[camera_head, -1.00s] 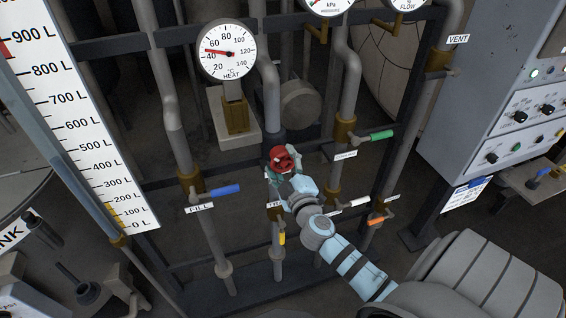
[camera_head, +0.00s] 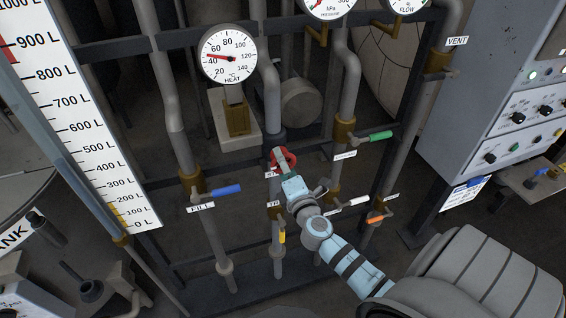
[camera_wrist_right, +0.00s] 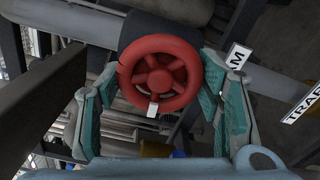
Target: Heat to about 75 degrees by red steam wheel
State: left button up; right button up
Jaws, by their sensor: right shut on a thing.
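The red steam wheel (camera_head: 284,158) sits on a pipe at the middle of the rack. In the right wrist view the wheel (camera_wrist_right: 160,75) faces me, spoked, with a small white mark low on its rim. My right gripper (camera_wrist_right: 163,92) has its teal-padded fingers on both sides of the wheel and is shut on it. In the head view the gripper (camera_head: 287,168) partly covers the wheel. The HEAT gauge (camera_head: 228,53) has its red needle pointing left, between 40 and 60 °C, near 50. My left gripper is in neither view.
Blue (camera_head: 226,190), green (camera_head: 380,136), white (camera_head: 355,202), orange (camera_head: 376,218) and yellow (camera_head: 282,237) valve handles surround the wheel. A litre scale (camera_head: 80,120) stands left, a control cabinet (camera_head: 490,110) right. Pipes and dark bars crowd the area.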

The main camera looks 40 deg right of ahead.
jog(key=shift+n, duration=1)
jog(key=o, duration=1.2)
jog(key=shift+c, duration=0.2)
jog(key=v, duration=1.2)
jog(key=shift+w, duration=0.1)
